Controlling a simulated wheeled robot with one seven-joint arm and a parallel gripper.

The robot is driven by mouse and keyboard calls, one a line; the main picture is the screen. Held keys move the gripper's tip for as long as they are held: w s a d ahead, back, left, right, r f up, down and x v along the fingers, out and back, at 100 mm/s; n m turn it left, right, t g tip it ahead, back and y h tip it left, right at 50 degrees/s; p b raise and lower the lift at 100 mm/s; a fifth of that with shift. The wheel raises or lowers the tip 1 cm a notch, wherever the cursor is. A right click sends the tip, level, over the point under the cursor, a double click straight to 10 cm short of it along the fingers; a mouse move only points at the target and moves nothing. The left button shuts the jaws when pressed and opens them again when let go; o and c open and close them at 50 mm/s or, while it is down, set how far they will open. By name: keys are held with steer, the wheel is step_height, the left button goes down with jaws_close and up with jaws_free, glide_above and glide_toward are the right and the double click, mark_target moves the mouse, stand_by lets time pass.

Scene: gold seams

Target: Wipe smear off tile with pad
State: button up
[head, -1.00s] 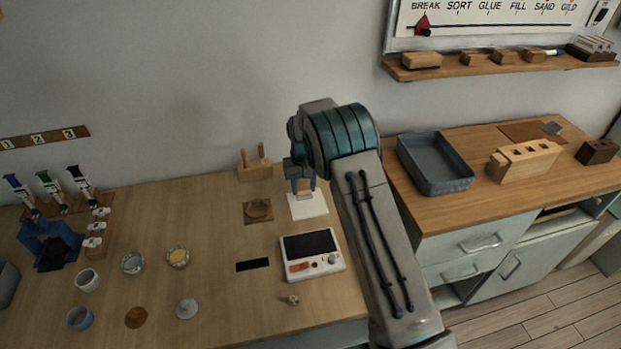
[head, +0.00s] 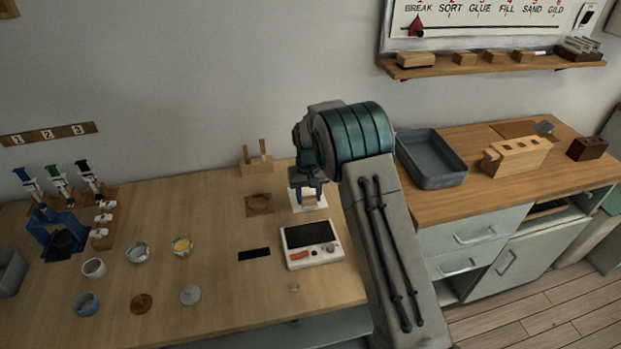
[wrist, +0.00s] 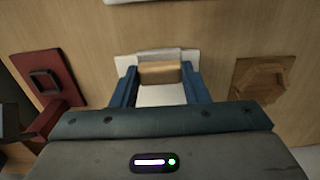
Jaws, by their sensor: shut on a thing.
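My gripper (wrist: 160,88) has blue fingers and is shut on a pad, a small tan block (wrist: 160,72) with a pale grey strip along its far side. The white tile (wrist: 124,63) lies beneath, with parts showing around and between the fingers. In the head view, my gripper (head: 309,198) and the pad (head: 310,200) are over the tile (head: 323,207). The pad looks very close to the tile, but I cannot tell if they touch. No smear can be made out; the gripper and pad hide part of the tile.
A white device with a dark screen (head: 310,237) sits just in front of the tile. A brown square with a recess (head: 260,204) lies left of it, and a wooden stand with pegs (head: 256,165) stands behind. Small bowls and a blue rack (head: 52,232) are farther left.

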steer(key=shift+w+r+p, duration=0.2)
steer(key=shift+r+p, duration=1.25)
steer(key=shift+r, duration=2.1)
steer(key=shift+r, duration=0.1)
